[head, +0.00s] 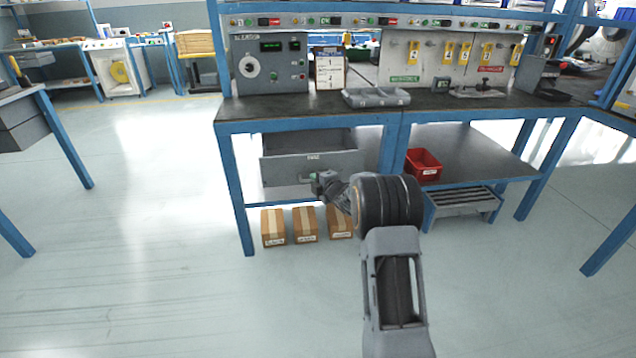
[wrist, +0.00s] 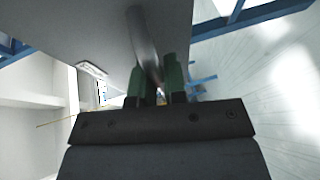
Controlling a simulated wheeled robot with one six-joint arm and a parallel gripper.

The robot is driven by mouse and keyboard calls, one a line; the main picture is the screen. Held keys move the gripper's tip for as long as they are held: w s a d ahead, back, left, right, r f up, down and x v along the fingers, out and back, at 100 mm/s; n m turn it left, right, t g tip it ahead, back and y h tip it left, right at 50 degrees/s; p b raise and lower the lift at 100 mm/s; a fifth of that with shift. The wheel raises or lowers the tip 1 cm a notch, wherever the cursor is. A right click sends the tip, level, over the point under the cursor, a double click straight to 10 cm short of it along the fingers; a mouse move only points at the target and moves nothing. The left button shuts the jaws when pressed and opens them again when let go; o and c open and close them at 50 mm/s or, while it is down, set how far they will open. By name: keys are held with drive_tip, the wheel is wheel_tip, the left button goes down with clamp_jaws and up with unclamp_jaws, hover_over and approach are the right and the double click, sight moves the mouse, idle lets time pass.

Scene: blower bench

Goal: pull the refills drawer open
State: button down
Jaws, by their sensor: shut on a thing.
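The grey drawer (head: 280,170) hangs under the left part of the bench, with a small white label on its front that is too small to read. It stands pulled out, and its dark inside shows above the front panel. My gripper (head: 310,179) is at the drawer's front, a little below the label. In the wrist view, the green fingers of my gripper (wrist: 159,85) are shut around the drawer's grey bar handle (wrist: 142,38). The drawer's front panel (wrist: 90,25) fills the upper left there. My wrist partly hides the handle in the head view.
Several cardboard boxes (head: 305,225) stand on the floor under the drawer. A red bin (head: 424,165) sits on the lower shelf to the right. A blue bench leg (head: 237,190) stands just left of the drawer. The floor in front is clear.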

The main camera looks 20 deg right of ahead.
drive_tip(key=shift+s+d, duration=0.15)
drive_tip(key=shift+s, duration=0.05)
drive_tip(key=c, duration=1.3)
unclamp_jaws()
drive_tip(key=shift+c, duration=0.2)
drive_tip(key=shift+o, duration=0.8)
drive_tip(key=shift+a, duration=0.2)
drive_tip(key=p+v, duration=0.3)
drive_tip(key=v, duration=1)
drive_tip(key=shift+s+d+r, duration=0.15)
drive_tip(key=shift+s, duration=0.2)
